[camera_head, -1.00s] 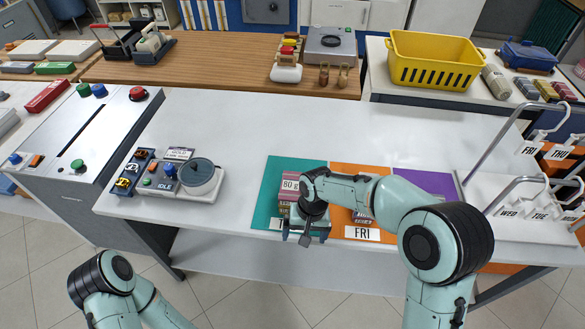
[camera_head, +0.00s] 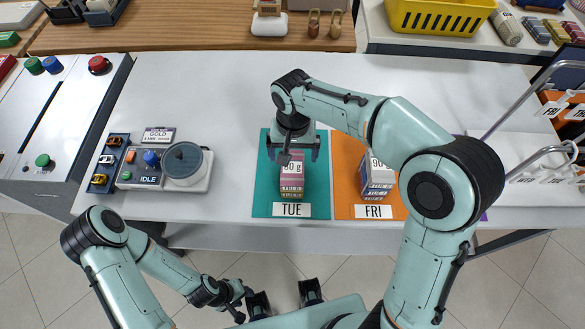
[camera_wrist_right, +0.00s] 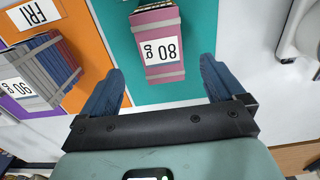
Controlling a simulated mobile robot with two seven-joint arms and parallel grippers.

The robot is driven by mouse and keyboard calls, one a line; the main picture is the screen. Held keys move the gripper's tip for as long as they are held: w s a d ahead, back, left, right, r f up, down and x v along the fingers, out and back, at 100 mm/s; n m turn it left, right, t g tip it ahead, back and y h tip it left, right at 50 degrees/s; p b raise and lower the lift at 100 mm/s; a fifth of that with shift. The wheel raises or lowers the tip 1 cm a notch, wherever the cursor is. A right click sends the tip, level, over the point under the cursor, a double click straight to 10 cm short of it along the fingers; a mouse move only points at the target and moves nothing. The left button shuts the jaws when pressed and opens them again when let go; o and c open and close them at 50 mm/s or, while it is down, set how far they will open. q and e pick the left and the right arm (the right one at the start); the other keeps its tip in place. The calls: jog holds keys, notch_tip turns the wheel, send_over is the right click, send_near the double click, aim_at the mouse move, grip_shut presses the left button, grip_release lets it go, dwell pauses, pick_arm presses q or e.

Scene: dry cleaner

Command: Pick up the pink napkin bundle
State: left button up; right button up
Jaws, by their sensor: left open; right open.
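The pink napkin bundle (camera_head: 291,182) carries an "80 g" label and stands on the teal mat (camera_head: 263,203) marked TUE. It also shows in the right wrist view (camera_wrist_right: 158,20), ahead of and between the open fingers. My right gripper (camera_head: 293,151) is open and empty, above the far end of the bundle; whether it touches the bundle is not clear. In the right wrist view a gap shows between the fingers (camera_wrist_right: 158,88) and the bundle. My left gripper (camera_head: 286,300) is low in front of the table, open and empty.
A grey-blue bundle labelled "90 g" (camera_head: 376,179) stands on the orange mat (camera_head: 347,152) marked FRI, just right of the pink bundle. A scale device (camera_head: 183,166) sits at the left. The white table (camera_head: 220,95) is clear behind the mats.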

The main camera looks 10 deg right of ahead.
aim_at(293, 166)
jog(key=shift+a+f, duration=0.1)
jog(key=shift+f, duration=2.55)
jog(key=c, duration=1.2)
